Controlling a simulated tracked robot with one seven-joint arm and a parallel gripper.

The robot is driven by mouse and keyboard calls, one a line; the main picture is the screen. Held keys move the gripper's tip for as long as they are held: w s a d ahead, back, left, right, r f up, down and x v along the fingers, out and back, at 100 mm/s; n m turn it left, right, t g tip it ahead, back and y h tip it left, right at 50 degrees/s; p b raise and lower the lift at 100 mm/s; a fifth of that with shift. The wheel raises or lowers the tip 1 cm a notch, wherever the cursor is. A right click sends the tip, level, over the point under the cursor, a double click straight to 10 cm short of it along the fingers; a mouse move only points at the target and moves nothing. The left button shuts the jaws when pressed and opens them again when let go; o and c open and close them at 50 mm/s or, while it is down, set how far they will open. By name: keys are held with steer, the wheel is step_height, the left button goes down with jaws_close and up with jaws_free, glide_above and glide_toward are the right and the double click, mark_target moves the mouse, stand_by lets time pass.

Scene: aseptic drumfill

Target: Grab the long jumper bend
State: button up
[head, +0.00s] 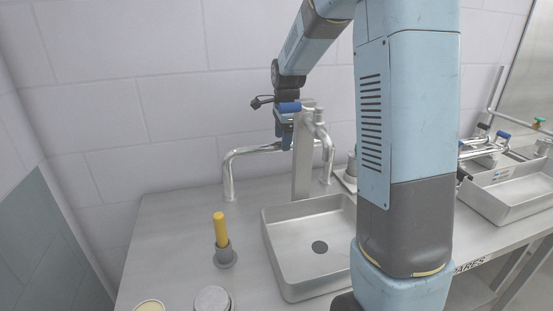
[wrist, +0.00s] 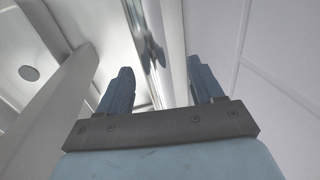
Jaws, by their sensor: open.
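A long polished steel bend (head: 250,150), which looks like the long jumper bend, stands left of the steel post (head: 302,160). Its left leg comes down to the worktop and its top runs right toward the post. A shorter polished bend (head: 324,140) stands right of the post. My gripper (head: 286,143) points down near the right end of the long bend's top, close to the post; I cannot tell whether it touches. In the wrist view my gripper's fingers (wrist: 160,66) are apart with nothing held between them. A shiny shape (wrist: 150,45) shows beyond them, unclear.
A steel sink (head: 300,260) with a drain lies in front of the post. A yellow-handled tool (head: 221,230) stands in a grey holder on the left. Round lids (head: 212,300) sit at the front. Another basin (head: 510,190) is at the right. The wall is close behind.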

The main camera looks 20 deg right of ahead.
steer(key=shift+w+f, duration=0.15)
steer(key=shift+f, duration=1.2)
steer(key=shift+w+f, duration=0.15)
steer(key=shift+f, duration=1.15)
steer(key=shift+c, duration=0.4)
jaws_close()
